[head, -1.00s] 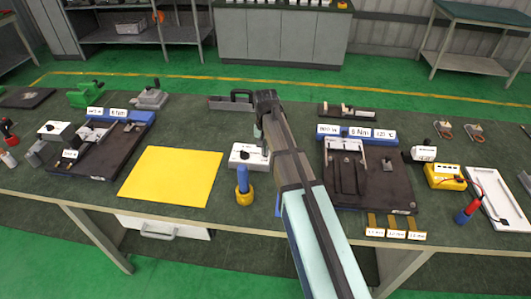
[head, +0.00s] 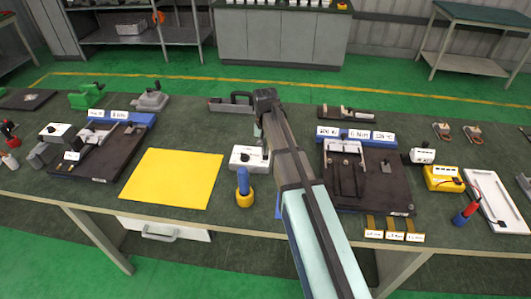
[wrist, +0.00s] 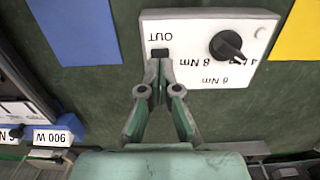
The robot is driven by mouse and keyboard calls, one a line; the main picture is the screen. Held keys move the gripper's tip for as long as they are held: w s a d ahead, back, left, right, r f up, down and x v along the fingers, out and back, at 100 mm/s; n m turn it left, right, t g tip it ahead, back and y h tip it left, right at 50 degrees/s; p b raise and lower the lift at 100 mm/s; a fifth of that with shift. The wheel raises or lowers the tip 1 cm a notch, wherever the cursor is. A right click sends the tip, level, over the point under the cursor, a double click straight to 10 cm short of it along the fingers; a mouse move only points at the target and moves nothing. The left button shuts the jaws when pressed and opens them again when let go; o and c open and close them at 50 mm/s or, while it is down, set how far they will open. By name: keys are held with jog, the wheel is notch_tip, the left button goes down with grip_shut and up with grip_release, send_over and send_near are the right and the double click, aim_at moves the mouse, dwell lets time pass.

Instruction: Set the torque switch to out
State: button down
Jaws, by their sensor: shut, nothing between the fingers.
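The torque switch is a white box (wrist: 200,75) with a black rotary knob (wrist: 228,46). Around the knob are upside-down torque labels in Nm. An upside-down OUT label is beside a small black square (wrist: 159,53) at the box's left end. In the head view the box (head: 245,154) lies on the bench, partly behind my arm. My gripper (wrist: 158,66) is shut and empty. Its fingertips are over the box's left end, right beside the black square. I cannot tell whether they touch it. I cannot tell exactly which mark the knob points at.
A yellow mat (head: 172,178) lies left of the box. A blue-handled tool in a yellow base (head: 244,190) stands just in front. A dark fixture (head: 392,180) with label displays (head: 357,134) is to the right, and another fixture (head: 105,160) is at far left.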

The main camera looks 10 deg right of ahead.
aim_at(265, 157)
jog(key=shift+r+p, duration=1.35)
jog(key=shift+r, duration=1)
